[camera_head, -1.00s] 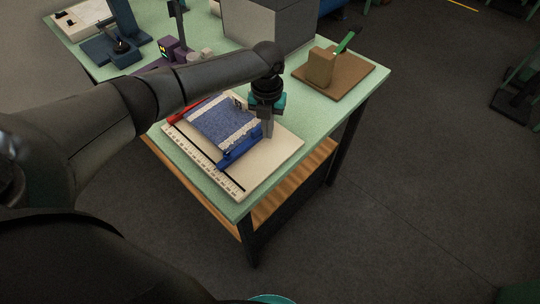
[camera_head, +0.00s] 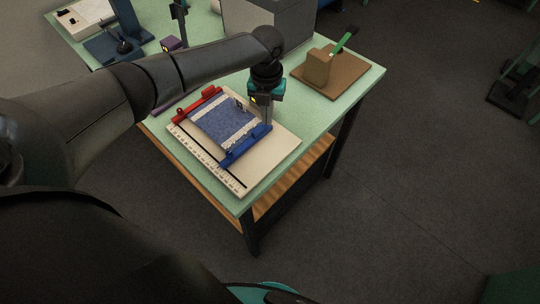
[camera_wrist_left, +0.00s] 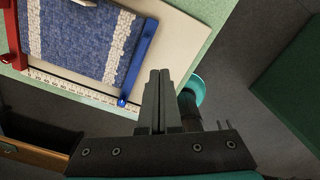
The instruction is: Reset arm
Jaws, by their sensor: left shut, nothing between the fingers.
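My left arm comes in from the left in the head view, and its gripper (camera_head: 264,118) points down at the right edge of the blue and white tufted piece (camera_head: 222,124). The gripper is shut and empty. In the left wrist view the two fingers (camera_wrist_left: 158,100) are together, beside the blue bar (camera_wrist_left: 139,58) at the end of the piece. A red bar (camera_head: 199,103) lies along the piece's other end. The piece lies on a cream board (camera_head: 272,151) with a ruler strip along its near edge. My right gripper is not in view.
The green table (camera_head: 312,108) carries a brown board (camera_head: 342,77) with a tan block and a green-handled tool (camera_head: 343,42) at the right. A grey box (camera_head: 262,22) stands at the back. Open floor lies right of the table.

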